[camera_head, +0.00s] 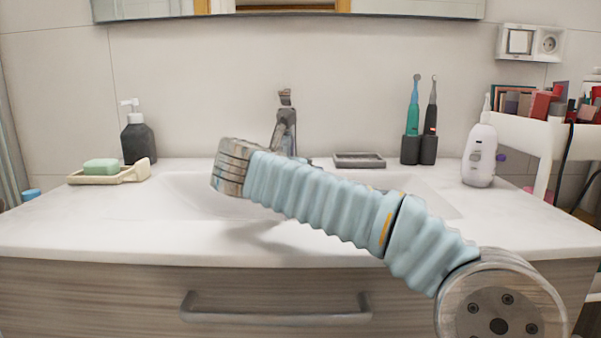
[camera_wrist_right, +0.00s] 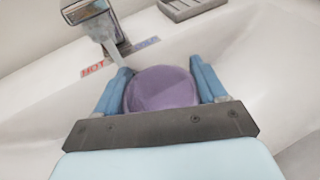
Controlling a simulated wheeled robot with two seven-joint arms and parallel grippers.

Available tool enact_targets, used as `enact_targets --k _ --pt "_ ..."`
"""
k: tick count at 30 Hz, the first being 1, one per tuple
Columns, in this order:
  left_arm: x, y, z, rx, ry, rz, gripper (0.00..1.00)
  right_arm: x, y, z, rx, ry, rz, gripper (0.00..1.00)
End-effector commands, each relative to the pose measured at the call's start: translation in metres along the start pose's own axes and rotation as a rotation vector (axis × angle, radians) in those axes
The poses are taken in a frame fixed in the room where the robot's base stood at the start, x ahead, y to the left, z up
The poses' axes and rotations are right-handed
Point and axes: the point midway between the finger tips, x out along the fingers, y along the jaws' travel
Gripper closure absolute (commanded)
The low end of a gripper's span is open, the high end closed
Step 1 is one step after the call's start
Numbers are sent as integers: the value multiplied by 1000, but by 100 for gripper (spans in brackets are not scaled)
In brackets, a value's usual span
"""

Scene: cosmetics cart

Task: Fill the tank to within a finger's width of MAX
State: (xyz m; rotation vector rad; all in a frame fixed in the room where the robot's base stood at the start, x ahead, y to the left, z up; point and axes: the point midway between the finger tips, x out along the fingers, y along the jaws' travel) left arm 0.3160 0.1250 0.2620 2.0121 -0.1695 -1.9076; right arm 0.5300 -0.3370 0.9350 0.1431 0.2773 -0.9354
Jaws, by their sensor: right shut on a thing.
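My right gripper (camera_wrist_right: 160,68) is shut on a rounded purple thing, apparently the tank (camera_wrist_right: 160,90), with one blue finger on each side. The tank is over the basin, close to the faucet (camera_wrist_right: 108,33). I see only its smooth purple face, so its MAX mark and any water inside are hidden. In the head view the faucet (camera_head: 285,125) stands behind my right arm, which reaches left across the sink; the gripper and tank are hidden there. I cannot tell whether water is running. My left gripper is not in view.
A white device (camera_head: 479,155) stands at the counter's right, by a loaded white cart (camera_head: 530,135). Two toothbrush-like handles in dark holders (camera_head: 411,150) and a grey dish (camera_head: 359,160) are at the back. A dark pump bottle (camera_head: 138,142) and a soap tray (camera_head: 120,175) are left.

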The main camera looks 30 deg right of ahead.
Motion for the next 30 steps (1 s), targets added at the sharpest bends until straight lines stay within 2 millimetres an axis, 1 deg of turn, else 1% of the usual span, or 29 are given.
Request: enact_targets --k 13,17,24,30 --pt "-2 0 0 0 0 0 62 0 1 1 -1 0 0 60" --pt "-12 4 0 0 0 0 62 7 8 7 -3 0 -1 60" --pt "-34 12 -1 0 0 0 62 28 25 14 -2 2 -2 60" --pt "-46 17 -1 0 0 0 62 42 36 16 -1 0 -1 60"
